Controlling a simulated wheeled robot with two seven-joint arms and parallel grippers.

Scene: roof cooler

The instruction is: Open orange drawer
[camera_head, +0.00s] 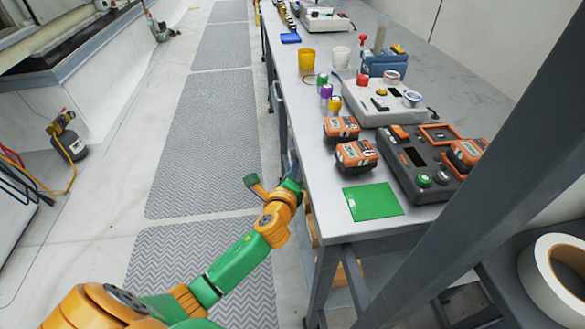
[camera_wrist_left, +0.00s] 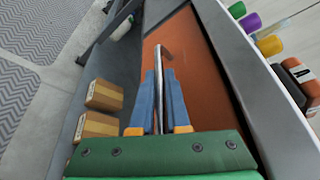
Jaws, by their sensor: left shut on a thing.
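The orange drawer (camera_wrist_left: 198,62) shows its flat front in the left wrist view, set in the grey frame under the workbench. A thin metal bar handle (camera_wrist_left: 163,52) runs along it. My left gripper (camera_wrist_left: 161,76) has its blue fingers shut on this handle, one on each side. In the head view my left gripper (camera_head: 293,162) is at the bench's left side, below the top edge, and the drawer front is hidden there. Whether the drawer stands out from the frame cannot be told. My right gripper is not in view.
Cardboard boxes (camera_wrist_left: 104,96) lie below beside the drawer. The matted floor (camera_head: 205,130) left of the bench is clear.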

